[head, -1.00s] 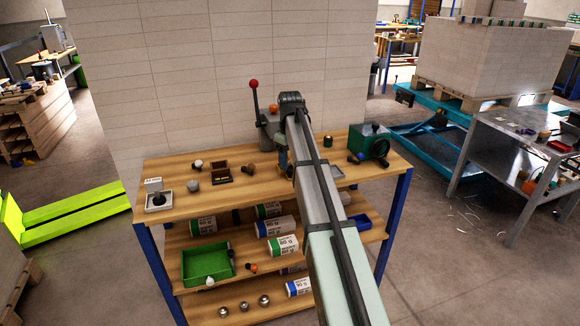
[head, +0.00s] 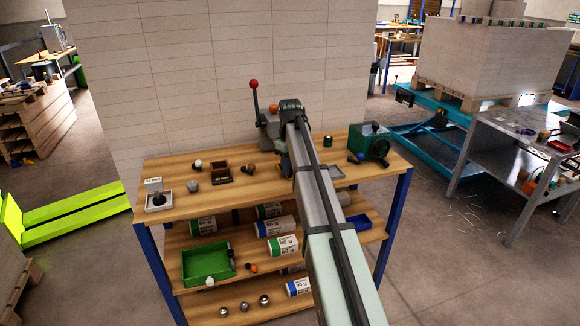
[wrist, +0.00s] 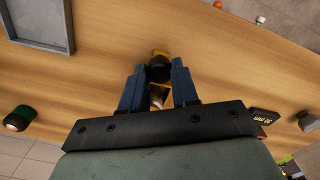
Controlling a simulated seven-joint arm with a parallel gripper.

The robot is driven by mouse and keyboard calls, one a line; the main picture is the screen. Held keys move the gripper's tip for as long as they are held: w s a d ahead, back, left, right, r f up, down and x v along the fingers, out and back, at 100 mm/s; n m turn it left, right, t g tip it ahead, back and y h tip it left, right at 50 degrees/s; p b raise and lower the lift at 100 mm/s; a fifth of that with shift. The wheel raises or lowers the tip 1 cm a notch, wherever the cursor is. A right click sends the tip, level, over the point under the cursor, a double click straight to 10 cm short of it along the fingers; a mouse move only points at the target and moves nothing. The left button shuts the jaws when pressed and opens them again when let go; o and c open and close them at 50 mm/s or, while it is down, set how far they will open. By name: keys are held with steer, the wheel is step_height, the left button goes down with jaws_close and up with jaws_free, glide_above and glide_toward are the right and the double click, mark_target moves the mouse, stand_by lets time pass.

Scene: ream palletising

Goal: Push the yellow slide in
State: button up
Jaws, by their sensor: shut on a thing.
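In the wrist view, the yellow slide (wrist: 162,54) lies on the wooden bench top, with a round black knob (wrist: 159,72) on it. My gripper (wrist: 157,68) points down at it, its two blue fingers closed in on either side of the knob. More yellow shows between the fingers, nearer the palm. The slide's lower part is hidden by the fingers and palm, so how far in it sits cannot be told. In the head view, my arm covers most of the slide and gripper.
A grey tray (wrist: 40,48) and green-black cylinder (wrist: 20,117) lie near my gripper.

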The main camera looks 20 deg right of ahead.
jaws_close()
steer(key=w, duration=0.7)
steer(key=shift+w, duration=0.4)
steer(key=o, duration=0.7)
jaws_free()
steer(key=shift+s, duration=0.1)
step_height(320, 180, up, 14)
